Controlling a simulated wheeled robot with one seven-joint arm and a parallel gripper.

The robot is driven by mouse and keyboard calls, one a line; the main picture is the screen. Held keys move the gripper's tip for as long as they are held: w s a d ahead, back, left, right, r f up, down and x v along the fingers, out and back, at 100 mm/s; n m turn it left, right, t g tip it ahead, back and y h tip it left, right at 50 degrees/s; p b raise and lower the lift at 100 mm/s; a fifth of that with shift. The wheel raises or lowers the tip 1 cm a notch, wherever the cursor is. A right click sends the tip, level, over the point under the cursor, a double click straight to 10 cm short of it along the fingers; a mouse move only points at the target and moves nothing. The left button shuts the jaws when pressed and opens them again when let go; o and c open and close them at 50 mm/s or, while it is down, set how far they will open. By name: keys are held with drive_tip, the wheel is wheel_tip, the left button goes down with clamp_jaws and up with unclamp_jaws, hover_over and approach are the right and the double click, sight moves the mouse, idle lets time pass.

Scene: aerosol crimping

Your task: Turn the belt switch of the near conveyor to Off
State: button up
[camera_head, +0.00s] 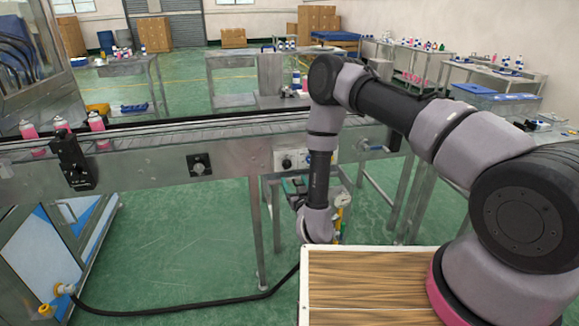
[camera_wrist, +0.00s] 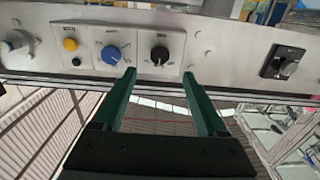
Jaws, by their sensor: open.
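The near conveyor (camera_head: 230,157) runs across the head view with controls on its side. In the wrist view, a pale panel carries a yellow button (camera_wrist: 70,44), a small black button (camera_wrist: 76,62), a blue knob (camera_wrist: 111,54) and a black knob (camera_wrist: 159,55). A grey knob on a black plate (camera_wrist: 284,64) sits apart to the right; this plate also shows in the head view (camera_head: 200,164). Labels are too small to read, so I cannot tell which is the belt switch. My gripper (camera_wrist: 159,74) is open and empty, its fingertips just below the blue and black knobs.
Pink spray cans (camera_head: 97,121) stand on the conveyor at the left, beside a black sensor box (camera_head: 72,160). A wood-topped surface (camera_head: 370,285) lies below my arm. A black hose (camera_head: 190,310) crosses the green floor. Tables with bottles stand behind.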

sight(287, 165)
drive_tip(key=x, duration=1)
clamp_jaws()
